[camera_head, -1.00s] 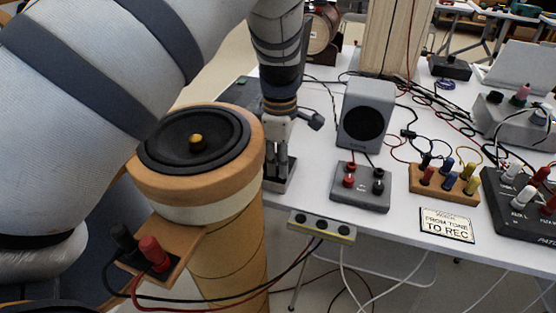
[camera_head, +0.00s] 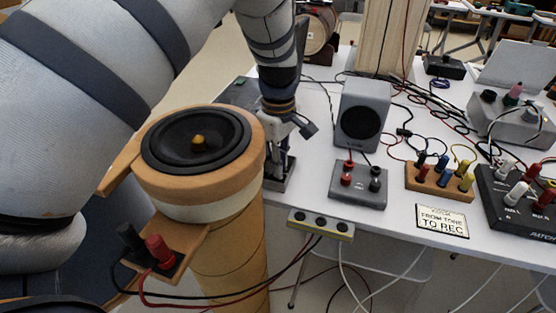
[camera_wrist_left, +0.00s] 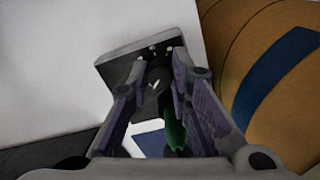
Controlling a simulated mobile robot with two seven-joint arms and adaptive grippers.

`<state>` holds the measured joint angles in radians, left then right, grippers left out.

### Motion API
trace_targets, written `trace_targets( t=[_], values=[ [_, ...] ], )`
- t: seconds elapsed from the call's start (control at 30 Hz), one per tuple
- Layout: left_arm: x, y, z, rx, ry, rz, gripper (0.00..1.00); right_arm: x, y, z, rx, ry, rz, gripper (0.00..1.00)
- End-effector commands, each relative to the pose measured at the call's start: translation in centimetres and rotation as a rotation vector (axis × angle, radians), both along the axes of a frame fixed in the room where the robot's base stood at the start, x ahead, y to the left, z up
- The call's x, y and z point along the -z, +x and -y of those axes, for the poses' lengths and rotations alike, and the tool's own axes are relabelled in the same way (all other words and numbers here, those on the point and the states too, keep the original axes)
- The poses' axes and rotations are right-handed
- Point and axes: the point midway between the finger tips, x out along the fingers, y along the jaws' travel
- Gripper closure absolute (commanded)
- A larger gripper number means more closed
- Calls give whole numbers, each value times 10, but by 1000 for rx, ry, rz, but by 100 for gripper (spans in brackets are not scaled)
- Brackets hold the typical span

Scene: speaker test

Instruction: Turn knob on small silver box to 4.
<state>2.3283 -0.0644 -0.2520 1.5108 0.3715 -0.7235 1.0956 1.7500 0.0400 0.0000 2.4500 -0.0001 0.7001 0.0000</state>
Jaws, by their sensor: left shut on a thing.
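The small silver box (camera_head: 285,182) stands on the white table just behind the wooden speaker column, which hides part of it. In the left wrist view its grey top (camera_wrist_left: 115,58) shows, with small pale marks around a dark knob (camera_wrist_left: 155,84) that has a white pointer line. My left gripper (camera_head: 280,166) points down over the box. In the left wrist view its two purple-padded fingers (camera_wrist_left: 160,72) are closed on the knob's sides. I cannot read which number the pointer faces. My right gripper is not in view.
The round speaker (camera_head: 198,140) on its wooden column stands close in front of the gripper. To the right are a grey box with red and black posts (camera_head: 358,188), a small speaker (camera_head: 362,115), a wooden terminal block (camera_head: 440,180), a sign (camera_head: 441,220) and loose cables.

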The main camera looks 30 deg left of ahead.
Motion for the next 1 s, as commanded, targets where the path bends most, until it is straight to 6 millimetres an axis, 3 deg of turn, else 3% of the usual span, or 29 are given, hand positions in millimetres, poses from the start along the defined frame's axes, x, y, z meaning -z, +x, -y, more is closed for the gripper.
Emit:
trace_targets(
  t=[0.27,0.3,0.37,0.67,0.77,1.0],
  values=[
    [1,0,0,-1,-1,-2,100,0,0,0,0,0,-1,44],
    [1,0,0,-1,-1,-2,74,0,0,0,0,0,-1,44],
    [1,0,0,-1,-1,-2,61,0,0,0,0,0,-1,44],
    [-1,0,0,-1,0,0,61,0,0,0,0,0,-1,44],
    [-14,1,0,-1,1,3,61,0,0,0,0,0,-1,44],
    [-79,1,0,-1,1,4,61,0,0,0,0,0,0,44]
  ],
)
